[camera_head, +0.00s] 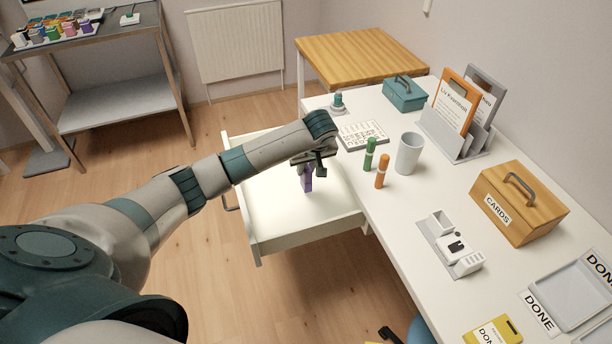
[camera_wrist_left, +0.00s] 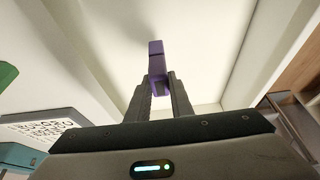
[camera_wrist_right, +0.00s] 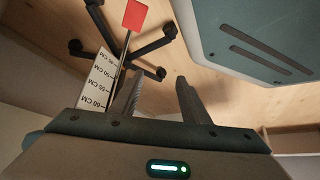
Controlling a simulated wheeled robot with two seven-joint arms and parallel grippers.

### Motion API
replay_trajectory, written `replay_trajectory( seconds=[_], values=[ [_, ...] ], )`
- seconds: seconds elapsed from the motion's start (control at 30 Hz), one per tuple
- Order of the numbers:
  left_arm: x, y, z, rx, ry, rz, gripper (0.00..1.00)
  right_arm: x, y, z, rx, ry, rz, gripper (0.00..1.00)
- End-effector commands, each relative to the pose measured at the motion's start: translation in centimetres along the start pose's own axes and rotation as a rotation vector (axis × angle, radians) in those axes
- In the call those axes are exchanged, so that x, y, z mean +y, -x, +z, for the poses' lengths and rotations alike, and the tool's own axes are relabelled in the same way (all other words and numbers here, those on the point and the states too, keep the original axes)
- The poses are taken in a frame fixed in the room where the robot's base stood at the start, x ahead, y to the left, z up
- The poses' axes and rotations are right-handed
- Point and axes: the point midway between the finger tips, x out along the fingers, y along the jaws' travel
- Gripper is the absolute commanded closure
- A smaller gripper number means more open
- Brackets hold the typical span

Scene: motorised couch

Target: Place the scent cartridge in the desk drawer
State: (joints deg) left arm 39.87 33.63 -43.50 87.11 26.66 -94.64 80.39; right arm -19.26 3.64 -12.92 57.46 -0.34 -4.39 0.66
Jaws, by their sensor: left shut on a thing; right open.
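The scent cartridge is a small purple block (camera_head: 307,181), upright in the head view, inside the outline of the open white desk drawer (camera_head: 274,226). My left gripper (camera_head: 308,167) is shut on its upper part from above. In the left wrist view the purple cartridge (camera_wrist_left: 156,58) sticks out between the fingertips, over the pale drawer floor (camera_wrist_left: 205,60). I cannot tell whether it touches the drawer floor. The drawer looks otherwise empty. My right gripper (camera_wrist_right: 158,88) is open and empty in the right wrist view; it does not show in the head view.
The white desk (camera_head: 395,220) beside the drawer holds a green marker (camera_head: 369,154), an orange marker (camera_head: 382,171), a grey cup (camera_head: 408,153) and a wooden cards box (camera_head: 518,203). Below the right gripper are a red-tipped rod (camera_wrist_right: 135,14) and a black chair base (camera_wrist_right: 152,46).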

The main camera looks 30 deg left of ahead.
Motion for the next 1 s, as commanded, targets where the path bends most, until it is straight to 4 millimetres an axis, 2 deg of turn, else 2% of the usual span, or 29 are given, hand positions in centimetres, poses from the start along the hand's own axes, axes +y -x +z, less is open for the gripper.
replay_trajectory(
  seconds=[0.17,0.3,0.47,0.77,0.8,0.83,1.0],
  values=[
    [-0.1,-1.9,0.8,-0.001,-0.001,-0.004,1.00,-0.1,0.3,0.4,-0.015,-0.001,-0.001,0.58],
    [-0.1,-3.1,1.4,0.000,0.000,-0.002,1.00,-0.1,0.5,1.9,-0.049,-0.001,0.000,0.58],
    [-0.1,-3.4,1.5,0.000,-0.001,-0.001,1.00,-0.1,0.5,2.6,-0.064,-0.001,0.000,0.58],
    [-0.1,-3.6,1.6,0.000,0.000,-0.001,1.00,0.0,0.5,2.1,-0.054,-0.001,0.001,0.58],
    [-0.1,-3.6,1.5,0.001,0.000,-0.001,0.71,0.0,0.5,2.1,-0.054,-0.001,0.002,0.58],
    [-0.1,-3.6,1.5,0.001,0.000,-0.001,0.64,0.1,0.5,2.0,-0.054,-0.001,0.002,0.58],
    [-0.1,-3.6,1.5,0.000,0.000,-0.001,0.61,0.2,0.5,2.1,-0.054,0.000,0.003,0.58]
  ],
)
